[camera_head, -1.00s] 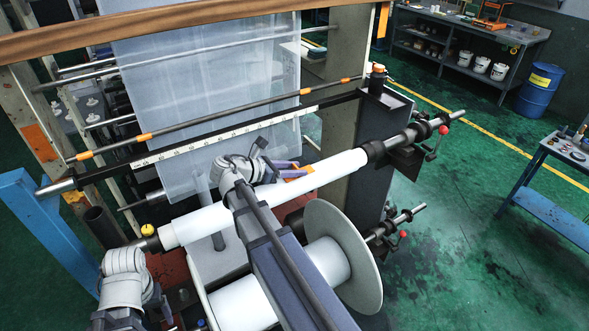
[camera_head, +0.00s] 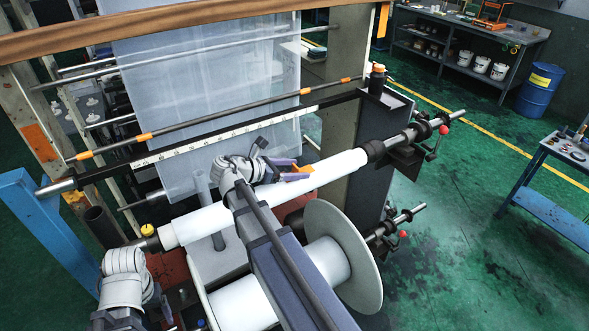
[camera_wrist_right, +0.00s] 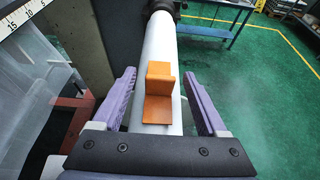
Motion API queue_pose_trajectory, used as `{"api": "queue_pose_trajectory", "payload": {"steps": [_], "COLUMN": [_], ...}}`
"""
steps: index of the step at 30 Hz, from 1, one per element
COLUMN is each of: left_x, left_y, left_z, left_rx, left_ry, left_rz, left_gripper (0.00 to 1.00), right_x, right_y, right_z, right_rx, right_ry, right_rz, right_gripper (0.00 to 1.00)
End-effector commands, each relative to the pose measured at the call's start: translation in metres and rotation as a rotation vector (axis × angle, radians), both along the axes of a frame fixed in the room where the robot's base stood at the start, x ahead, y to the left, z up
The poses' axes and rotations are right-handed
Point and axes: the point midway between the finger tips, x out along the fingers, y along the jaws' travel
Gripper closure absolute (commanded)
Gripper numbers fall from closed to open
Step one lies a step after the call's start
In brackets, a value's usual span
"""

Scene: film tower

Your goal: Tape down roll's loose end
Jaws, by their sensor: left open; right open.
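The white film roll (camera_head: 325,174) lies on its shaft, slanting across the head view. It also runs up the middle of the right wrist view (camera_wrist_right: 158,52). An orange L-shaped tape piece (camera_wrist_right: 158,92) sits against the roll, one flap flat and one standing up. The roll's loose end cannot be made out. My left arm shows at lower left; its fingers are not visible.
A lower white roll with a large round flange (camera_head: 343,255) stands in front. A ruler bar (camera_head: 215,135) and hanging film (camera_head: 205,75) are behind the roll. A blue post (camera_head: 42,225) stands at left. A blue table (camera_head: 555,190) is at right, with open green floor before it.

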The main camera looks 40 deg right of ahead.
Motion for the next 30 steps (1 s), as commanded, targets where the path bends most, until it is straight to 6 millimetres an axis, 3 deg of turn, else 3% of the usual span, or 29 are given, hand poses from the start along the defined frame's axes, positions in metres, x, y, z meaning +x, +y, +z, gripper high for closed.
{"api": "queue_pose_trajectory", "payload": {"steps": [5,18,30], "left_x": [0.0,0.0,0.0], "left_y": [0.0,0.0,0.0], "left_z": [0.005,0.029,0.03], "left_rx": [0.0,-0.001,-0.001], "left_ry": [0.0,0.0,0.0], "left_rz": [0.0,0.004,0.005], "left_gripper": [0.24,0.24,0.24], "right_x": [0.002,0.008,0.008], "right_y": [0.008,0.066,0.072], "right_z": [0.005,0.029,0.03], "right_rx": [0.0,0.0,0.0], "right_ry": [0.0,0.0,0.0], "right_rz": [0.003,0.001,0.0], "right_gripper": [0.24,0.24,0.24]}}
